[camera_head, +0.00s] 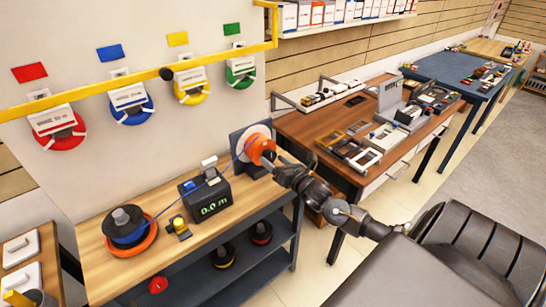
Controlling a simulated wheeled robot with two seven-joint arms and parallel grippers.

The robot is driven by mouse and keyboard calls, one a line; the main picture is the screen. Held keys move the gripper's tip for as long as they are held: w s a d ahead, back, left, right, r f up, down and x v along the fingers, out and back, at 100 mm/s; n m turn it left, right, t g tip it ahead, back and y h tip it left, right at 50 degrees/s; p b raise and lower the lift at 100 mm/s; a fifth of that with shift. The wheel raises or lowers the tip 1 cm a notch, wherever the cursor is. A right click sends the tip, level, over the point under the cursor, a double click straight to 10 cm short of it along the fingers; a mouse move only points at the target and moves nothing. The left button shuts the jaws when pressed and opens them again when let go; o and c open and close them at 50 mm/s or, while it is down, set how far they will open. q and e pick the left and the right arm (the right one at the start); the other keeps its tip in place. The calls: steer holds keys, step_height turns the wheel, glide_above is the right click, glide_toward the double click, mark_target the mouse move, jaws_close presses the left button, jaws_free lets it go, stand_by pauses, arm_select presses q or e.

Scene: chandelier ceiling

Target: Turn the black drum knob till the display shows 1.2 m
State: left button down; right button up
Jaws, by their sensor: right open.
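The display (215,208) on a dark counter box reads what looks like 0.0 m. A take-up drum (257,138) with a pale and orange face stands at the right end of the wooden bench, against a dark upright plate. My right gripper (268,156) is at the front of this drum, its arm coming in from the right. It is open, but whether it touches the drum I cannot tell. The black knob is not clearly seen and may be hidden by the gripper. A blue cable (226,168) runs from the counter up to the drum. My left gripper is not in view.
A reel (128,236) with blue cable and an orange base stands on the bench's left. A yellow button box (180,226) sits left of the counter. Several coloured reels hang on the wall behind a yellow rail (120,80). A cluttered brown table (310,128) stands right.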

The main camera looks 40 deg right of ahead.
steer(key=shift+w, duration=0.8)
steer(key=shift+c, duration=0.4)
steer(key=shift+d, duration=0.1)
steer(key=c, duration=0.9)
steer(key=shift+m, duration=0.3)
